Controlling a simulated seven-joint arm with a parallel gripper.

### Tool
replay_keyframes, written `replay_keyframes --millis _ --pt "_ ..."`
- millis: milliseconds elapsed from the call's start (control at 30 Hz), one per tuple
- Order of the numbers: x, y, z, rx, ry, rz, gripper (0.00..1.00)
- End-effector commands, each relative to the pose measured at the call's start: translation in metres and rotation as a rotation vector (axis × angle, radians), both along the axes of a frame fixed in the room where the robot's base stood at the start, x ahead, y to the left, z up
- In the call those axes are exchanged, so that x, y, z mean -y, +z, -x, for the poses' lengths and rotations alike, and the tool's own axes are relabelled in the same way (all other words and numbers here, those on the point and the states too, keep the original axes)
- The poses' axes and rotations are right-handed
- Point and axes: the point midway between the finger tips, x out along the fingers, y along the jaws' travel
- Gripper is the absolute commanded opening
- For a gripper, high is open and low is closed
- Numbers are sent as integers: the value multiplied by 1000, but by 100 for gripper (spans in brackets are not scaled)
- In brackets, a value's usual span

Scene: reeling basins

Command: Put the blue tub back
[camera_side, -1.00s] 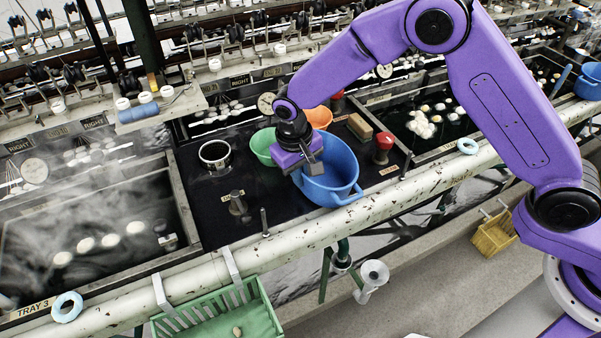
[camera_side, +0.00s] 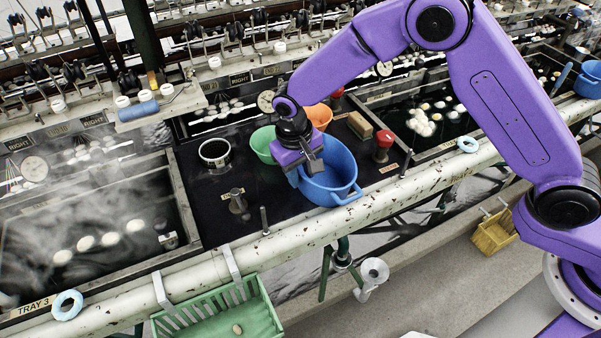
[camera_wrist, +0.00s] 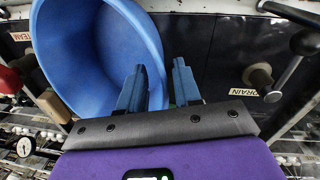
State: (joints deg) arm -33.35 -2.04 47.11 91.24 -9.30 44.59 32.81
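The blue tub (camera_side: 330,178) stands upright on the dark worktop, at its front edge behind the pale pipe rail. A loop handle on it faces the rail. My gripper (camera_side: 304,168) is at the tub's left rim, pointing down. In the wrist view, the tub (camera_wrist: 85,50) fills the upper left and looks empty. My gripper (camera_wrist: 159,88) has its fingers apart, one inside the tub and one outside, with the wall between them. A gap shows between the fingers, and I see no firm grip on the wall.
A green bowl (camera_side: 262,146) and an orange bowl (camera_side: 319,116) stand close behind the tub. A brown block (camera_side: 360,125) and a red-topped item (camera_side: 384,144) are to its right.

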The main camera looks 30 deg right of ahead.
Motion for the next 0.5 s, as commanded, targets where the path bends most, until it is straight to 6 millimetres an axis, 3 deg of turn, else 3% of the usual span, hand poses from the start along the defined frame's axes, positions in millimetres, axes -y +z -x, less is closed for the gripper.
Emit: replay_keyframes --millis 500 --pt "-12 95 2 3 0 -2 33"
